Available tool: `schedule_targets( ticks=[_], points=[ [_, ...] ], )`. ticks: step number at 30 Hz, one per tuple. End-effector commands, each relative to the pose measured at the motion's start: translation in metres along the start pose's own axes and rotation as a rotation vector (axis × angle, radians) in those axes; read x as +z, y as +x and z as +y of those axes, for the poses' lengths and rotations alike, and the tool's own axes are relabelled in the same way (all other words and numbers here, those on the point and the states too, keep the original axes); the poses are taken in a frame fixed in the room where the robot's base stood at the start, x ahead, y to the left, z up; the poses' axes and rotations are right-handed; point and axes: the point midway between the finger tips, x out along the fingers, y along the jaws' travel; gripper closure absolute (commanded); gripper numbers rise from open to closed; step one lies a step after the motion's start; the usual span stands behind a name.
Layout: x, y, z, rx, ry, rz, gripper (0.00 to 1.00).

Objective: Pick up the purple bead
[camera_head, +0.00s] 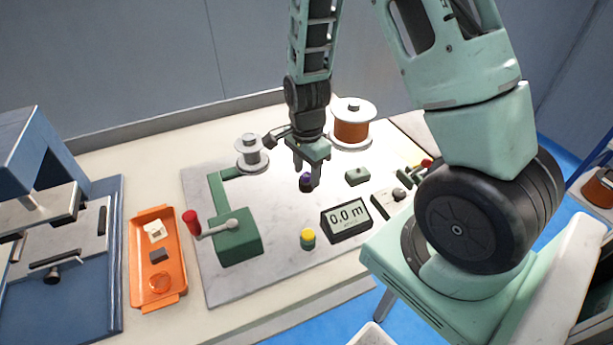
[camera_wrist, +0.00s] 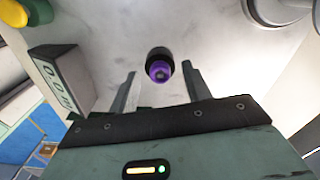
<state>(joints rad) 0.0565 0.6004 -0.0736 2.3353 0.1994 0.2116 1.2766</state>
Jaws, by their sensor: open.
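The purple bead (camera_head: 305,178) shows in the head view as a small dark purple piece just below my gripper (camera_head: 307,172), on the grey marble-look board. In the wrist view the bead (camera_wrist: 160,71) sits on a dark round base, a little beyond the fingertips and roughly centred between them. My gripper (camera_wrist: 158,82) is open there, with a finger on each side and nothing held. I cannot tell from these views whether a finger touches the bead.
A meter reading 0.0 m (camera_head: 346,219) and a yellow-topped green piece (camera_head: 308,239) stand in front. A green hand-crank winder (camera_head: 237,240) is at left, a copper wire spool (camera_head: 352,125) behind. An orange tray (camera_head: 142,258) lies further left.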

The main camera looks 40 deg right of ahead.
Motion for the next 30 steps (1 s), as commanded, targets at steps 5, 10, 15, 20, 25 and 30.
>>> schedule_targets(
  ticks=[5, 10, 15, 20, 25, 30],
  points=[
    [0.0, 0.0, 0.0, -0.001, 0.0, 0.0, 0.52],
    [0.0, 0.0, 0.0, -0.001, 0.0, 0.0, 0.93],
    [0.0, 0.0, 0.0, 0.0, 0.0, 0.0, 0.99],
    [0.0, -0.002, 0.0, -0.001, 0.0, 0.0, 0.99],
    [0.0, -0.019, -0.001, -0.005, 0.0, 0.001, 0.99],
    [0.0, -0.054, -0.002, -0.007, -0.001, 0.001, 0.99]
  ],
)
